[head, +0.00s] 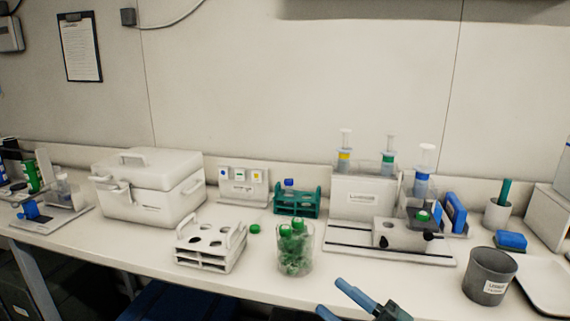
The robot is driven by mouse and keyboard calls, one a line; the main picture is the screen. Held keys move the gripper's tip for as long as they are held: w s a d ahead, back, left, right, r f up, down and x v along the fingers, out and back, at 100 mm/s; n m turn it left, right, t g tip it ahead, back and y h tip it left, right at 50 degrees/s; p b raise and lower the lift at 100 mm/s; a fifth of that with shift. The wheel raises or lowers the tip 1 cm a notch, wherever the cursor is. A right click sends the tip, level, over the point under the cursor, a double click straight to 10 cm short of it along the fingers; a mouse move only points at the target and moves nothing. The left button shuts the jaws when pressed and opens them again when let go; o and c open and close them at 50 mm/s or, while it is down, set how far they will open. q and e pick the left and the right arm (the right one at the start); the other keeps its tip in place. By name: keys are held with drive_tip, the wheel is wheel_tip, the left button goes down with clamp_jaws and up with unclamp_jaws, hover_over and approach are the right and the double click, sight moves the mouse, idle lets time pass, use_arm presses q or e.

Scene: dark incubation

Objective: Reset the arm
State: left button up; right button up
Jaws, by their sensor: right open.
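My right gripper (331,297) shows at the bottom edge, right of centre. Its two blue fingers point up and left and stand apart, with nothing between them. It is open and empty, in front of the bench's front edge. Most of the right arm is cut off by the bottom of the view. My left gripper and left arm are not in view.
The white bench (130,258) carries a white box (150,188), an empty-looking white rack (210,248), a clear beaker (296,250) with green caps, a teal rack (297,203), a dispenser station (365,197), a grey cup (489,277) and a white tray (540,284).

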drive_tip(key=s+d+f+m+g+h, duration=0.1)
drive_tip(key=s+f+m+h, duration=0.3)
drive_tip(key=f+m, duration=0.3)
drive_tip(key=s+d+f+m+g+h, duration=0.1)
drive_tip(key=s+f+m+h, duration=0.4)
drive_tip(key=f, duration=0.5)
drive_tip(key=s+d+f+m+g+h, duration=0.1)
drive_tip(key=s+d+f+m+h, duration=0.2)
drive_tip(key=s+f+m+h, duration=0.2)
wheel_tip(320, 180, down, 3)
drive_tip(key=s+m, duration=0.2)
drive_tip(key=m, duration=0.2)
drive_tip(key=shift+f, duration=0.2)
